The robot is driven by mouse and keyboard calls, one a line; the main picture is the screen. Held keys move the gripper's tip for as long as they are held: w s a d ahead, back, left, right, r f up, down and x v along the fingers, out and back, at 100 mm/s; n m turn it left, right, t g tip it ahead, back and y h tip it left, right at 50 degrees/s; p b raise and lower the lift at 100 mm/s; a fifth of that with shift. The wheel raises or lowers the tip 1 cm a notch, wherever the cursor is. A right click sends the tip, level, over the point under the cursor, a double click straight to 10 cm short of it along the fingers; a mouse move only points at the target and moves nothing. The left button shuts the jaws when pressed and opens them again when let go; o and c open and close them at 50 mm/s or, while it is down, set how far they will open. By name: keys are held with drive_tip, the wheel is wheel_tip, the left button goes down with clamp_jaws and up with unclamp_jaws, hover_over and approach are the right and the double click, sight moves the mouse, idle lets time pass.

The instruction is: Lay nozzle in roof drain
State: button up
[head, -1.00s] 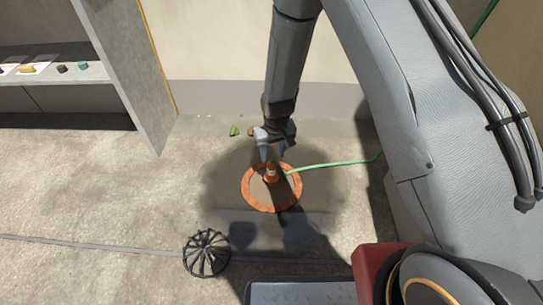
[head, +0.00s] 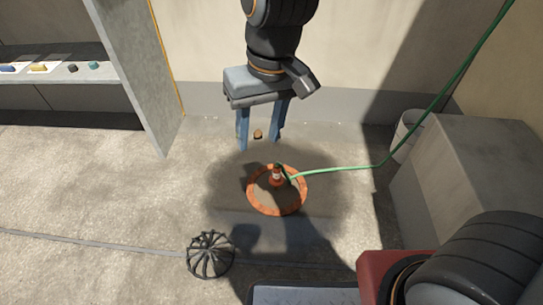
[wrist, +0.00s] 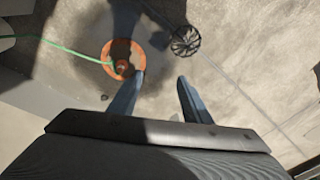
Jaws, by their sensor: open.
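In the wrist view the nozzle (wrist: 122,67) shows inside the drain ring (wrist: 106,57). My gripper (head: 258,145) is open and empty, raised above and behind the drain in the head view, with its blue fingers apart. The fingers (wrist: 152,98) are clear of the nozzle in the wrist view. The nozzle's lower end inside the drain is hard to make out.
A black domed wire strainer (head: 210,256) sits on the roof in front left of the drain. A grey block (head: 475,180) and white bucket (head: 406,133) stand at right. A shelf (head: 60,85) holds small items.

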drive_tip(key=s+d+r, duration=0.3)
drive_tip(key=s+r, duration=0.1)
drive_tip(key=s, duration=0.6)
drive_tip(key=shift+s+r+n+g, duration=0.25)
drive_tip(key=shift+s+n+g, duration=0.05)
drive_tip(key=shift+n, duration=0.1)
drive_tip(key=shift+a, duration=0.1)
idle(0.5)
drive_tip(key=d+r+m+p, duration=0.3)
drive_tip(key=d+r+p, duration=0.7)
drive_tip(key=p, duration=0.8)
drive_tip(key=d+r+m+h+p, duration=0.1)
drive_tip(key=d+r+m+p, duration=0.2)
drive_tip(key=d+r+p, duration=0.7)
wheel_tip(320, 180, up, 7)
drive_tip(key=p, duration=0.8)
drive_tip(key=shift+d+h, duration=0.3)
drive_tip(key=shift+r, duration=0.1)
